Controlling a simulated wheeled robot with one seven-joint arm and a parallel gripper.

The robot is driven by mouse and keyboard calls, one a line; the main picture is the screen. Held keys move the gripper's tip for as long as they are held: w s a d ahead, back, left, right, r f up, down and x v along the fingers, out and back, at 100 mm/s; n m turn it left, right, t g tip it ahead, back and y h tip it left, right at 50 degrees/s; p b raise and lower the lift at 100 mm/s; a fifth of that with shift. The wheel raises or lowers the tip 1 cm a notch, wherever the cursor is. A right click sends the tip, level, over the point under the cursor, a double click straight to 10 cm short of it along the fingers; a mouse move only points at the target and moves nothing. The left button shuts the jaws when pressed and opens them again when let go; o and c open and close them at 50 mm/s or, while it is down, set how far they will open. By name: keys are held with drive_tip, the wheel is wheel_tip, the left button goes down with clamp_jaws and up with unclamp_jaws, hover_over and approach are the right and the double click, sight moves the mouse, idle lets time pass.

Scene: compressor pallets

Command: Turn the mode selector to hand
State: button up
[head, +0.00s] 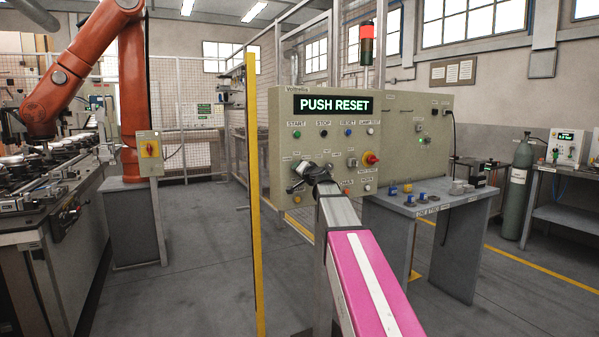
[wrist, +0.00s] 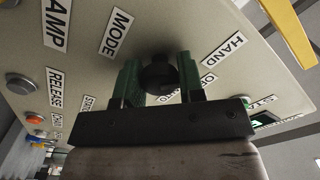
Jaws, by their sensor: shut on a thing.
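The mode selector (wrist: 158,72) is a dark round knob on the beige control panel (head: 283,118), between the MODE and HAND labels in the wrist view. My gripper (wrist: 160,84) has its two green fingers on either side of the knob and is shut on it. In the head view my gripper (head: 299,180) is at the panel's lower left, and my wrist hides the knob there. Which way the knob points cannot be told. The panel's display (head: 334,105) reads PUSH RESET.
A red emergency button (head: 370,158) and several small push buttons sit close by on the panel. A yellow post (head: 254,190) stands left of it. A grey table (head: 445,202) with small parts stands to the right.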

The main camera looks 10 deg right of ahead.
idle(0.4)
drive_tip(key=o, duration=0.9)
drive_tip(key=shift+s, duration=0.15)
drive_tip(key=v, duration=1)
drive_tip(key=shift+s+d, duration=0.15)
drive_tip(key=shift+s, duration=0.15)
